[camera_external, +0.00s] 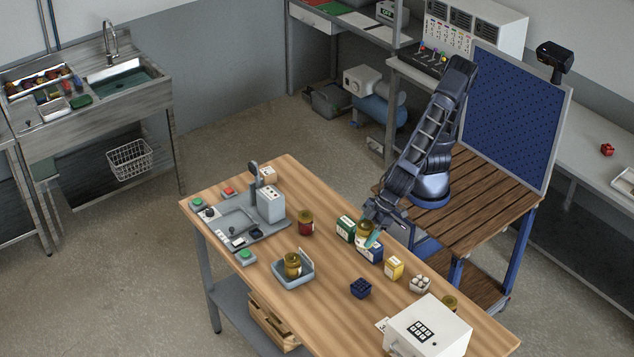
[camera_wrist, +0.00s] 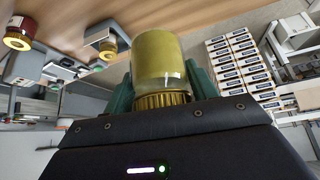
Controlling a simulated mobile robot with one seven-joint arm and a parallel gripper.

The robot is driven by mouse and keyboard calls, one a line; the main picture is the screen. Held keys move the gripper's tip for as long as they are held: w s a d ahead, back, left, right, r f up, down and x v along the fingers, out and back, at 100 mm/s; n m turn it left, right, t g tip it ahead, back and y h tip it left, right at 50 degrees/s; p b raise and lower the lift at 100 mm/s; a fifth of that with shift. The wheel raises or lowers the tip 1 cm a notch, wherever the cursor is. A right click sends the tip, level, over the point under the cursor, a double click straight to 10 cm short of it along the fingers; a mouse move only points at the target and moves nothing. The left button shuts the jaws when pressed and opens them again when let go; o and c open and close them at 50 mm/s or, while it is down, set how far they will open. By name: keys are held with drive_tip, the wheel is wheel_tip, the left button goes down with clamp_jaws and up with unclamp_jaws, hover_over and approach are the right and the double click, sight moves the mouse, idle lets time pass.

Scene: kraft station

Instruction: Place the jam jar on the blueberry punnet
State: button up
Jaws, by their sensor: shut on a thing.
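My gripper (camera_external: 371,238) is shut on a jar with yellow-green contents and a gold lid (camera_wrist: 160,65), over the back of the table. The held jar also shows in the external view (camera_external: 363,228). In the wrist view, the teal fingers (camera_wrist: 160,88) are on both sides of it, near its ribbed lid. A dark red jar with a gold lid (camera_external: 306,223), which looks like jam, stands on the table left of my gripper. The dark blue blueberry punnet (camera_external: 360,289) sits on the table in front of my gripper, apart from it, with nothing on top.
Green and blue boxes (camera_external: 345,229) stand close by my gripper. A yellow box (camera_external: 393,268), an egg carton (camera_external: 420,284), another jar (camera_external: 450,303) and a white appliance (camera_external: 428,328) are to the right. A grey-blue tray (camera_external: 293,274) holding a jar lies left of the punnet.

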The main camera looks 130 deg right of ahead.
drive_tip(key=shift+s+d+f, duration=0.15)
drive_tip(key=shift+f, duration=0.05)
wheel_tip(320, 180, down, 20)
drive_tip(key=shift+r, duration=0.2)
idle(0.3)
drive_tip(key=o, duration=1.2)
drive_tip(key=shift+f, duration=0.15)
drive_tip(key=shift+o, duration=0.2)
drive_tip(key=v, duration=1.2)
